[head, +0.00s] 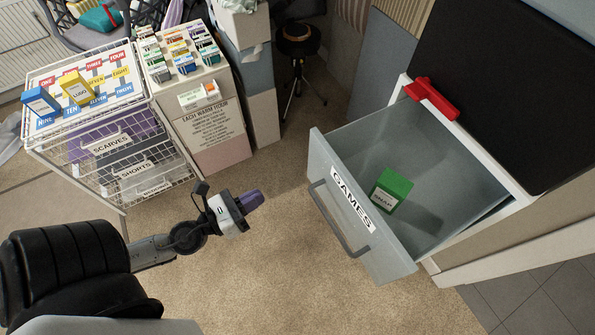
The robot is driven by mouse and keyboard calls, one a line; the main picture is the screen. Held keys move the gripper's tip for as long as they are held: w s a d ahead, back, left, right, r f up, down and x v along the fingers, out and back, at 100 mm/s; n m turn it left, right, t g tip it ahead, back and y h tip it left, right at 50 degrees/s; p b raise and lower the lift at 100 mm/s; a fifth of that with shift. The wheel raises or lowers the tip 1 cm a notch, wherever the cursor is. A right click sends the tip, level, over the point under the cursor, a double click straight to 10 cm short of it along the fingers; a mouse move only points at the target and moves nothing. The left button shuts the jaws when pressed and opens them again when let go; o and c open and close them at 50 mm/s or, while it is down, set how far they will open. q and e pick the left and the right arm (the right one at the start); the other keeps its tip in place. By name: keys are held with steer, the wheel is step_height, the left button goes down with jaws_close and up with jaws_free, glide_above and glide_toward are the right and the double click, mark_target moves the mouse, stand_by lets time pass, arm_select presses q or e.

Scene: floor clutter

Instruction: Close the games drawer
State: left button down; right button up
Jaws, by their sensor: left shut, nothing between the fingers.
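The games drawer (322,163) is pulled well out of its white cabinet (512,187) on the right. Its grey front carries a GAMES label (352,200) and a long grey bar handle (338,220). A green box (391,190) lies inside the drawer. My left gripper (252,200) is shut and empty, with purple fingertips. It hangs over the carpet to the left of the drawer front, apart from the handle and pointing toward it. My right gripper is not in view.
A red object (432,99) rests on the cabinet's edge above the drawer. A white wire basket unit (75,150) with labelled baskets and a cabinet bearing small boxes (208,125) stand at left. A small tripod stool (298,42) stands behind. The carpet before the drawer is clear.

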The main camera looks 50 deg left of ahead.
arm_select(q)
steer(key=d+m+h, duration=0.1)
steer(key=m, duration=0.1)
steer(key=m+p, duration=0.1)
steer(key=p, duration=0.7)
glide_toward(319, 174)
steer(key=shift+g, duration=0.3)
steer(key=x, duration=0.6)
steer(key=shift+r, duration=0.3)
steer(key=shift+w+d+f+p, duration=0.15)
steer(key=shift+w+p, duration=0.2)
steer(key=shift+w, duration=0.35)
steer(key=shift+w, duration=0.1)
